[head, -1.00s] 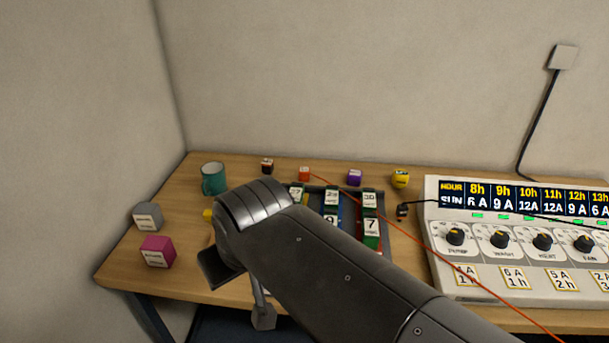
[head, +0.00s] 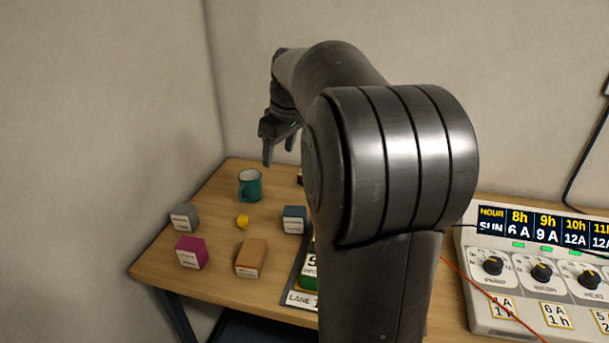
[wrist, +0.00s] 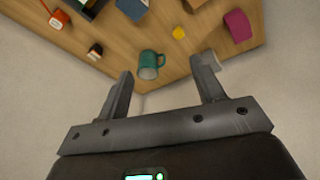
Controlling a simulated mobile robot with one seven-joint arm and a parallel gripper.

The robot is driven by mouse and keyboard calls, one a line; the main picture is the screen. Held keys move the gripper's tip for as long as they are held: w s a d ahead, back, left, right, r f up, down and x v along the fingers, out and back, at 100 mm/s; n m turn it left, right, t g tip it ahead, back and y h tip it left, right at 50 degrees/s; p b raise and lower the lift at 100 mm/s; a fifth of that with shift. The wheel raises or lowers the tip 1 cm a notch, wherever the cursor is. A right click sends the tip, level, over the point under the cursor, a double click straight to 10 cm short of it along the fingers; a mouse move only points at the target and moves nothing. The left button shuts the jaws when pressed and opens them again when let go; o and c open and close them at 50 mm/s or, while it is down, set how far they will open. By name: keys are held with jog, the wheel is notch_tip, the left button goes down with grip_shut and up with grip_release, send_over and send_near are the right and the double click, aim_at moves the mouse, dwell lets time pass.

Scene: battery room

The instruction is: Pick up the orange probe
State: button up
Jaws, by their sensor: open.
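The orange probe (wrist: 59,18) is a small orange block with a pale label, at the top left of the wrist view, with a thin cord at its end. In the head view my arm hides the block; only its orange cord (head: 482,286) shows, running to the lower right. My gripper (head: 279,152) is open and empty, held above the far left part of the table. In the wrist view my gripper (wrist: 161,68) points at the table's edge area near the teal mug, with the probe well off to the left of the fingers.
A teal mug (head: 250,185) stands near the back. A yellow cube (head: 242,222), grey cube (head: 184,217), magenta cube (head: 192,253), tan block (head: 251,258) and blue block (head: 294,219) sit left of a dark tray. A control panel (head: 545,240) fills the right. Walls stand behind and left.

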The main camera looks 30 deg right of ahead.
jog(key=w+d+f+n, duration=0.1)
jog(key=w+d+f, duration=0.15)
jog(key=d, duration=0.25)
jog(key=w+d+f+y, duration=0.1)
jog(key=w+d+f, duration=0.15)
jog(key=d, duration=0.25)
jog(key=w+d+f+n, duration=0.1)
jog(key=w+d+f, duration=0.1)
jog(key=w+d, duration=0.15)
jog(key=d+f+n+y, duration=0.1)
jog(key=d+f, duration=0.5)
jog(key=d, duration=0.3)
jog(key=d+f+n, duration=0.1)
jog(key=d+f, duration=0.5)
jog(key=d, duration=0.3)
jog(key=shift+y, duration=0.3)
jog(key=x, duration=0.3)
jog(key=w+x, duration=0.1)
jog(key=x, duration=0.6)
jog(key=shift+w+d+f, duration=0.15)
jog(key=shift+w+f, duration=0.05)
jog(key=shift+w, duration=0.05)
jog(key=shift+c, duration=0.3)
jog(key=c, duration=1)
jog(key=shift+r, duration=0.1)
